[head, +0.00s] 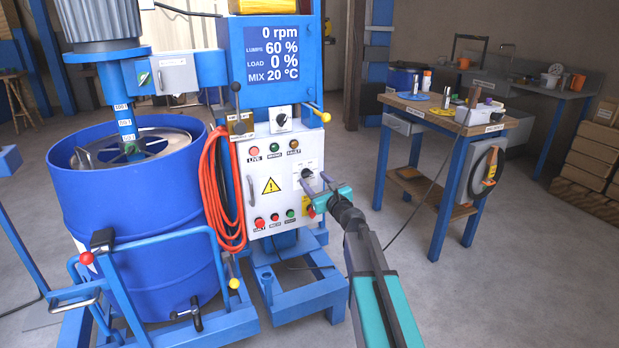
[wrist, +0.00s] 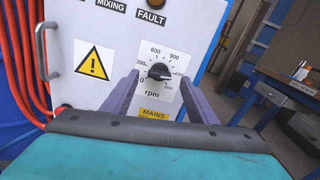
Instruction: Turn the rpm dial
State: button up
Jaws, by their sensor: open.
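The rpm dial (wrist: 159,72) is a black knob on a white plate marked from 0 upward, with 600 and 900 among its marks. It sits on the white control panel (head: 257,220) of the blue mixer. My gripper (wrist: 160,85) is open and empty, facing the panel, with one finger to each side of the dial in the wrist view. I cannot tell whether the fingers reach the dial's depth. In the head view my gripper (head: 318,188) is at the panel's right side and partly covers the dial's plate (head: 308,170). The display (head: 272,52) reads 0 rpm.
A blue drum (head: 130,215) stands left of the panel. An orange hose (head: 222,190) hangs at the panel's left edge. A yellow MAINS label (wrist: 153,113) is below the dial. A workbench (head: 455,118) stands to the right, with open floor between.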

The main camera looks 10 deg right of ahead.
aim_at(308, 175)
jog(key=shift+w+a, duration=0.25)
jog(key=shift+w, duration=0.85)
jog(key=shift+w+a, duration=0.2)
jog(key=shift+w, duration=0.9)
jog(key=c, duration=1.1)
jog(key=shift+o, duration=0.2)
